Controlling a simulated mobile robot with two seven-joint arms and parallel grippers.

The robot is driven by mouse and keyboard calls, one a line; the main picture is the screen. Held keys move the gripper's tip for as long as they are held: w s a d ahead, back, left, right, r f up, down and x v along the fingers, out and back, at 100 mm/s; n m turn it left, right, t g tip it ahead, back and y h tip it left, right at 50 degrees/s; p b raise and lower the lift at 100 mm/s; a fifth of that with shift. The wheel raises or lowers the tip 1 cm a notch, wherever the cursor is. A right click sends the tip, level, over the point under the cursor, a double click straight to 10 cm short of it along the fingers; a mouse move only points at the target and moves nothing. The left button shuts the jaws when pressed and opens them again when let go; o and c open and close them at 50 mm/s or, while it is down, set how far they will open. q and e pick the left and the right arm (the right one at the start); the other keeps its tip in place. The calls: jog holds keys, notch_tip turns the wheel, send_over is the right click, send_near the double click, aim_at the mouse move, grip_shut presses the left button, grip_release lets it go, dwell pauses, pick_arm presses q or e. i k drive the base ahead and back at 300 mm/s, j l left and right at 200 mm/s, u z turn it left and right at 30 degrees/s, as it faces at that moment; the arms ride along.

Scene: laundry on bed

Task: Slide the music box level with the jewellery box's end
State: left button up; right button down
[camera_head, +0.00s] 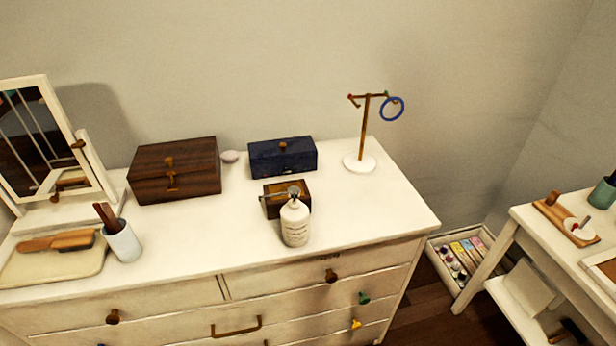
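A small brown box with a metal piece on top and a side crank, which looks like the music box (273,209), sits on the dresser top. A white bottle in front hides part of it. A dark blue box with a small knob (283,158) stands just behind it, apart from the wall lamp-like stand. A larger dark brown wooden box with clasps (174,171) stands to the left. I cannot tell for certain which of these two is the jewellery box. Neither of my grippers is in view.
The white bottle (295,224) stands close in front of the small box. A pale oval item (230,157) lies between the larger boxes. A stand with a blue ring (362,130) is at right. The dresser top (375,212) is clear at front right.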

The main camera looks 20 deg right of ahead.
aim_at(273, 205)
jog(key=l+u, duration=0.4)
jog(key=l, duration=0.3)
jog(key=l+u, duration=0.35)
jog(key=l, duration=0.3)
jog(key=k, duration=0.05)
